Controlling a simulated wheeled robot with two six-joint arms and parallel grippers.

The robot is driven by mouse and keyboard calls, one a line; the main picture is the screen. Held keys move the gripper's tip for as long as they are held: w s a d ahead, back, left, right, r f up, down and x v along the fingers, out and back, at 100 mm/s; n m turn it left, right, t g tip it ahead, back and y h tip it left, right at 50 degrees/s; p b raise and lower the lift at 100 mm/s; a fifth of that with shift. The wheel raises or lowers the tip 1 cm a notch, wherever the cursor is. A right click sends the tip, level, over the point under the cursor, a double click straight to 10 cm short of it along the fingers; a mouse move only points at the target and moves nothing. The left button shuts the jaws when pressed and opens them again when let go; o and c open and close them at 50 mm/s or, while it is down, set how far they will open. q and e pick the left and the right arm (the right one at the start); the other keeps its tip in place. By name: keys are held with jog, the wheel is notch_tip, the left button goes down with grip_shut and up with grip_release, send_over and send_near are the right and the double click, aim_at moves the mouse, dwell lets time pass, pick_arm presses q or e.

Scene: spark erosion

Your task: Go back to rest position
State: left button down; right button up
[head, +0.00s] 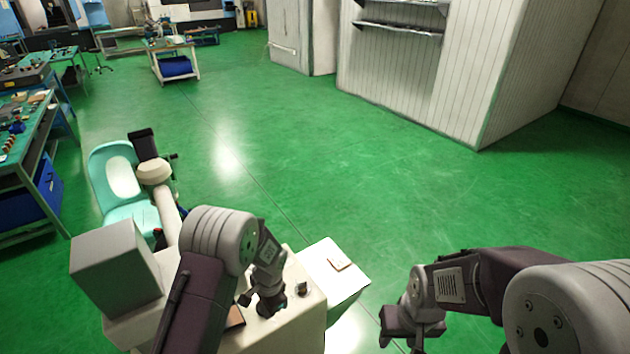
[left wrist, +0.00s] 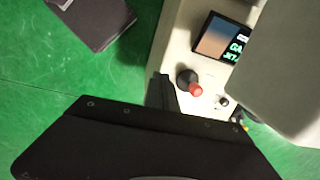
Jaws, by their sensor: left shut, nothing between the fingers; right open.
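My left gripper (head: 266,303) hangs low over the cream machine console (head: 300,318). It is shut with nothing between its fingers. In the left wrist view its dark body fills the bottom, and the narrow dark fingers (left wrist: 162,95) point up beside the console's edge. A red-topped knob (left wrist: 190,83) stands just right of them; I cannot tell whether they touch the console. My right gripper (head: 402,330) is open and empty over the green floor at the lower right.
A screen (left wrist: 222,45) is set in the console. A white surface (head: 335,275) adjoins it. A teal chair (head: 118,175) stands at the left, behind a grey box (head: 115,265). A workbench (head: 35,140) lines the left edge. The green floor (head: 350,180) ahead is clear.

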pick_arm(q)
jog(key=s+a+r+n+t+b, duration=0.2)
jog(key=a+r+n+b, duration=0.15)
jog(key=r+b, duration=0.25)
jog(key=s+n+h+b, duration=0.1)
jog(key=s+n, duration=0.6)
jog(key=s, duration=0.5)
jog(key=shift+a+g+h, duration=0.3)
jog(key=shift+a+g, duration=0.1)
jog(key=shift+a, duration=0.05)
jog(key=shift+s, duration=0.15)
